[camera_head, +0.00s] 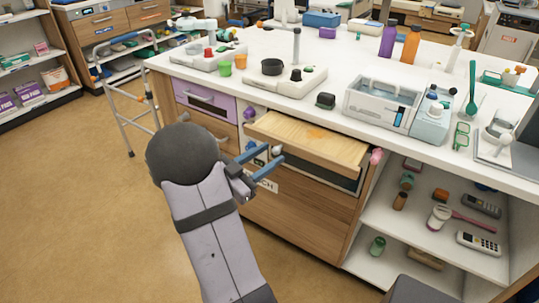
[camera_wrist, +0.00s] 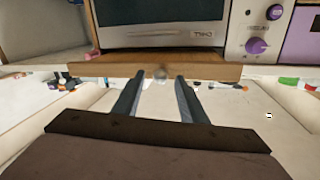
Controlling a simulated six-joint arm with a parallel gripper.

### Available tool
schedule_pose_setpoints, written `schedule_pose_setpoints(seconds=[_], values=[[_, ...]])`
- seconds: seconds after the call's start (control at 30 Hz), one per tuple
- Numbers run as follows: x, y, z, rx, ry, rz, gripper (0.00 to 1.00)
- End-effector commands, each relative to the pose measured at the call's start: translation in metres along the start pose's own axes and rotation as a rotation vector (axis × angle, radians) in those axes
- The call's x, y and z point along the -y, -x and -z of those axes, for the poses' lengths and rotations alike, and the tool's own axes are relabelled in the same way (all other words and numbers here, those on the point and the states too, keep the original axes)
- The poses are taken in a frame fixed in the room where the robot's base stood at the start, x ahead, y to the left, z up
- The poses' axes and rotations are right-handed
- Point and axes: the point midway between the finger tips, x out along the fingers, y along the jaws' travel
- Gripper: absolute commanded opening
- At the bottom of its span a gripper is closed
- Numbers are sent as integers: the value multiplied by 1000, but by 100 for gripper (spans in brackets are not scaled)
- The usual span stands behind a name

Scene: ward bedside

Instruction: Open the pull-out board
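The pull-out board (camera_head: 310,138) is a pale wooden board with an orange stain, standing partly out from under the white countertop. Its front edge (camera_wrist: 215,72) crosses the wrist view. A small light round knob (camera_head: 277,150) sits on that edge; it also shows in the wrist view (camera_wrist: 161,75). My gripper (camera_head: 272,158) is in front of the board, with its two blue-grey fingers apart. In the wrist view my gripper (camera_wrist: 158,78) is open, the knob between the fingertips with a gap on each side. I cannot see contact with the knob.
A purple drawer (camera_head: 206,100) is left of the board. A panel with purple knobs (camera_wrist: 256,32) is beside a dark-windowed appliance (camera_wrist: 165,25). Open shelves (camera_head: 430,215) with small items are at right. A clear box device (camera_head: 385,103) stands on the counter.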

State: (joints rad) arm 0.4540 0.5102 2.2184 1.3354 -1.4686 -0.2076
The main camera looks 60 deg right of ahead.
Motion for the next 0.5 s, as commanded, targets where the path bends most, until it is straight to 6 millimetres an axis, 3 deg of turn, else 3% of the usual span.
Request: schedule_pose_setpoints(seconds=[0.43,0.5], values=[[0,-11,0,0,0,1,38],[0,-10,0,0,1,1,24]])
